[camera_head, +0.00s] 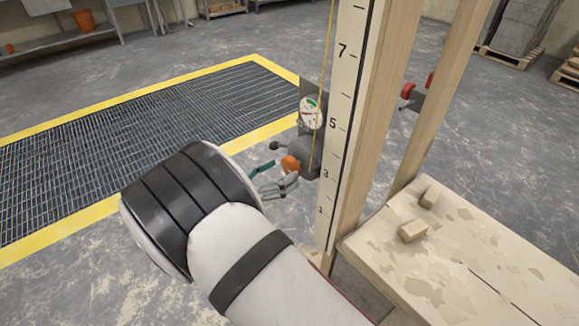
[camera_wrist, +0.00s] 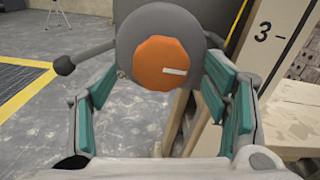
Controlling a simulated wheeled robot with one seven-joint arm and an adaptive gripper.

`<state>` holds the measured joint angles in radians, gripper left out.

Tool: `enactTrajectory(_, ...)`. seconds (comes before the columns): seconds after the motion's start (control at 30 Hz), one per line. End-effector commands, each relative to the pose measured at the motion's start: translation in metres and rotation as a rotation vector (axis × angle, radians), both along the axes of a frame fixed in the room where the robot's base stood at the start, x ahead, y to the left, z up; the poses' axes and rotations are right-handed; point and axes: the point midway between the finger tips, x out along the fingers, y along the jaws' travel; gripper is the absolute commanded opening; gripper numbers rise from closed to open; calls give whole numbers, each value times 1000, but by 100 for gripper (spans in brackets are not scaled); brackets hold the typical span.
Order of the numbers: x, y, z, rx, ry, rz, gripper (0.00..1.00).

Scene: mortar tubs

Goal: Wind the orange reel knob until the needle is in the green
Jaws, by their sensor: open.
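The orange reel knob (camera_wrist: 165,62) faces the wrist camera on the front of a grey round reel (camera_wrist: 182,25), with a white mark pointing right. In the head view the knob (camera_head: 290,163) is partly behind my gripper (camera_head: 277,180). My gripper is open, and in the wrist view its teal-padded fingers (camera_wrist: 165,110) stand left and right of the knob with gaps on both sides. The gauge (camera_head: 310,112) is a white dial above the reel with a green band at its upper part. Its needle is too small to read surely.
A dark crank-like ball handle (camera_wrist: 64,66) sticks out left of the reel. A wooden post with a numbered scale (camera_head: 345,110) stands right of it. A plank bench (camera_head: 470,250) is at the right. Yellow-edged floor grating (camera_head: 130,130) lies left.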

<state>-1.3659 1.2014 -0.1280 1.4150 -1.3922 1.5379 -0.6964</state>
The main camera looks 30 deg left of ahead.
Motion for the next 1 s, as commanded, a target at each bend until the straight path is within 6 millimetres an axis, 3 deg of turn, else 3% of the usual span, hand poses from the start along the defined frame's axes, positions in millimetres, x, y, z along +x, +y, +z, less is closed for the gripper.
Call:
enactTrajectory(0.1,17,-7,0,0,0,-2,69)
enactTrajectory(0.3,31,-13,0,0,1,-1,69)
enactTrajectory(0.63,34,-14,0,0,0,0,69)
enactTrajectory(0.83,33,-14,0,0,0,0,24)
enactTrajectory(1.0,33,-14,0,2,-1,0,21)
